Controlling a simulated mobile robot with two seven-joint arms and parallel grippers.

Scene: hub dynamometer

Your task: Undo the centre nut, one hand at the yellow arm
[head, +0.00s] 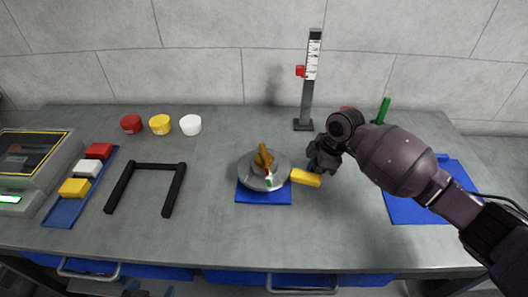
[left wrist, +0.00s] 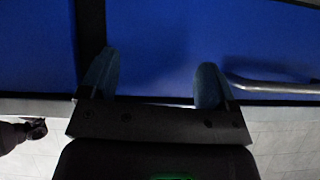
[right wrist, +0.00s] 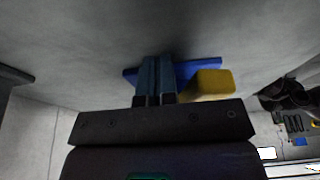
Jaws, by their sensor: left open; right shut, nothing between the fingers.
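The round grey hub (head: 255,182) sits on a blue mat (head: 262,197) mid-table. An orange-brown raised piece (head: 264,157), seemingly the centre nut, stands on top of it. The yellow arm (head: 306,177) sticks out from the hub's right side. My right gripper (head: 316,163) is shut and empty, close to the yellow arm's outer end. In the right wrist view its closed fingers (right wrist: 155,82) are beside the yellow arm (right wrist: 207,84); contact cannot be told. My left gripper (left wrist: 157,80) is open and empty, in front of the blue drawers below the tabletop.
A post with a scale (head: 311,80) stands behind the hub on the right. A black U-shaped frame (head: 148,164) and a blue tray (head: 60,208) with coloured blocks lie left. Red, yellow and white pots (head: 160,124) stand behind. Bare tabletop lies between frame and hub.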

